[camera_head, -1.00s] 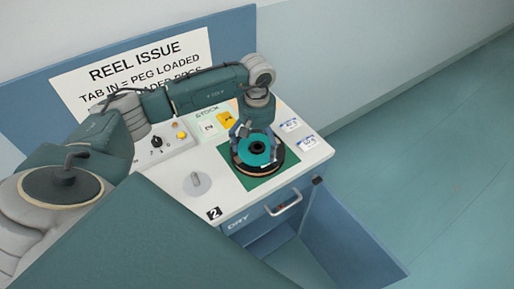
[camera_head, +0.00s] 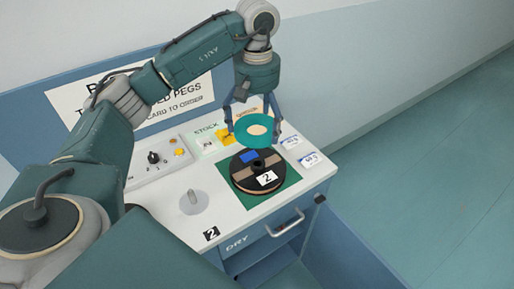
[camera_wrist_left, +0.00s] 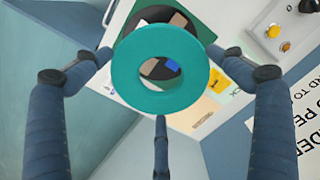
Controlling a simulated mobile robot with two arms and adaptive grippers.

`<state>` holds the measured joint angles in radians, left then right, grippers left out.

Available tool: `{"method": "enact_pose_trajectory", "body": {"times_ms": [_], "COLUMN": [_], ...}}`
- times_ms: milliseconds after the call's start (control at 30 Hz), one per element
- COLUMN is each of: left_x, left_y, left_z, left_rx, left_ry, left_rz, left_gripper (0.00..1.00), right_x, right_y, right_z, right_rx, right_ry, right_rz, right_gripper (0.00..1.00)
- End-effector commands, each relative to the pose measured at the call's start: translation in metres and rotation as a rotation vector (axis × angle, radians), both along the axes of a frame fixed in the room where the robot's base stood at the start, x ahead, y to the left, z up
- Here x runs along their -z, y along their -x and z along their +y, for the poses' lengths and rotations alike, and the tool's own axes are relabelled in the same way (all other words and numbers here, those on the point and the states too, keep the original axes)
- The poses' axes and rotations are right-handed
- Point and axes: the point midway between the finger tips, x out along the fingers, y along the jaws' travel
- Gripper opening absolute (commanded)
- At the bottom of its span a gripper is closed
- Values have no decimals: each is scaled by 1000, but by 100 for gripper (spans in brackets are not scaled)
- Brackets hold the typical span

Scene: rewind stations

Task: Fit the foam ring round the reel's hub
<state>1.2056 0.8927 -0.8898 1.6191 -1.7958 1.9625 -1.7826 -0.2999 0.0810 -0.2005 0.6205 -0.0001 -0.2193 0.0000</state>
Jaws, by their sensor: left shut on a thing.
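The foam ring (camera_head: 257,145) is a flat teal ring. My left gripper (camera_head: 254,124) is shut on it and holds it in the air above and behind the reel. The reel (camera_head: 243,180) is black with a tan edge and lies flat on a green mat (camera_head: 240,199). Its dark hub (camera_head: 257,163) stands bare in the middle. In the left wrist view the ring (camera_wrist_left: 125,75) sits between the three fingers of my gripper (camera_wrist_left: 160,75) and hides part of the reel (camera_wrist_left: 150,15). My right gripper is not in view.
Blue-edged cards (camera_head: 310,159) lie to the right. A drawer handle (camera_head: 285,224) juts from the front.

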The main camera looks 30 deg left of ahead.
Motion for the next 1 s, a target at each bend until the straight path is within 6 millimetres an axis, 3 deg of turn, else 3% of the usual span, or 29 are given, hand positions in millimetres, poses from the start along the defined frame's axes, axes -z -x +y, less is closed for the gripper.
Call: {"method": "enact_pose_trajectory", "body": {"times_ms": [167,367,467,700,833,1000], "left_x": [-36,-45,-33,20,44,61], "left_y": [-1,-3,-7,-12,-9,-6], "left_z": [1,-1,-3,-5,-2,1], "left_rx": [-1,-11,-36,-131,-175,-204], "left_ry": [-2,1,5,9,5,0], "left_rz": [-4,4,7,7,5,1], "left_gripper": [81,81,81,81,81,81], "right_x": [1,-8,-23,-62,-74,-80], "right_y": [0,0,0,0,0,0], "right_z": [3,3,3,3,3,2], "right_rx": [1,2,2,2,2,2], "right_ry": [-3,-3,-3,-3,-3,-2], "right_rz": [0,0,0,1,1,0], "right_gripper": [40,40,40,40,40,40]}}
